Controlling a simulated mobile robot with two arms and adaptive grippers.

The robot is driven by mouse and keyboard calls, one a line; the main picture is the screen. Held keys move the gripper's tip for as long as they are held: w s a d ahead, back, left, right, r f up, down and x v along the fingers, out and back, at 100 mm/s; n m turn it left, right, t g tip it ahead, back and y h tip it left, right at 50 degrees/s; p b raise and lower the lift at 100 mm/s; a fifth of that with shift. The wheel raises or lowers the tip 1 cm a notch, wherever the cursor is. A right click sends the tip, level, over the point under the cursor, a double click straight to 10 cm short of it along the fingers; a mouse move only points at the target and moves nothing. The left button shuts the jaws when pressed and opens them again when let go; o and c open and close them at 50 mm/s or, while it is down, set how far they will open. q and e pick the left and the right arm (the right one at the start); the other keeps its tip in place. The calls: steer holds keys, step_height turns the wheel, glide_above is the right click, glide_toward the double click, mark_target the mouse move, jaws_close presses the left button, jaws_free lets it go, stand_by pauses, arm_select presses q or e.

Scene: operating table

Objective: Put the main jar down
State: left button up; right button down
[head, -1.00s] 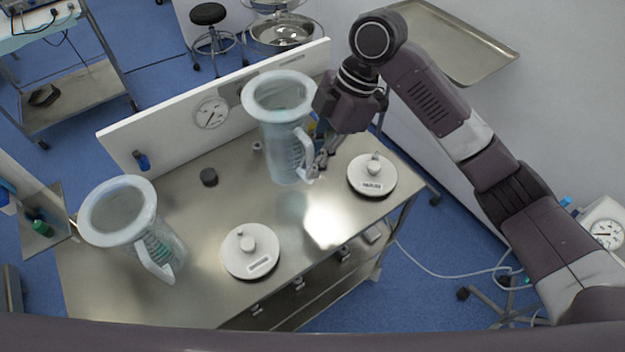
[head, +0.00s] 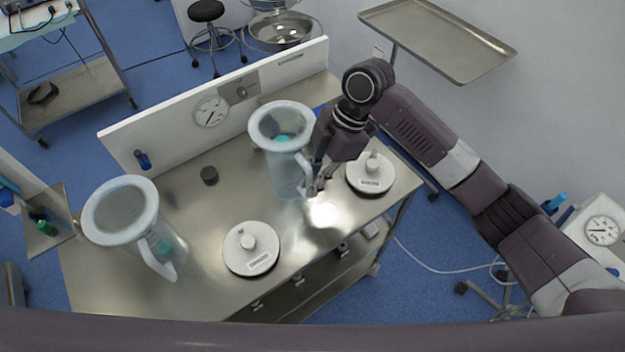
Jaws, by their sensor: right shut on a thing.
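A clear jar with a pale rim and handle (head: 284,170) is upright at the back right of the steel table, in the head view. My right gripper (head: 318,190) is shut on this jar's handle, at its right side. The jar's base looks at or very close to the table top; I cannot tell whether it touches. A second, similar jar (head: 130,225) stands at the left of the table, with its handle toward the front. The labels do not tell me which is the main jar. My left gripper is not in view.
A round white lid (head: 250,262) lies at the table's front middle, another (head: 382,184) right of my right gripper. A small dark knob (head: 209,175) sits near the back panel (head: 180,118).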

steer(key=shift+f, duration=0.1)
steer(key=c, duration=2)
jaws_free()
steer(key=shift+o, duration=0.2)
steer(key=b+v, duration=0.3)
steer(key=v, duration=0.9)
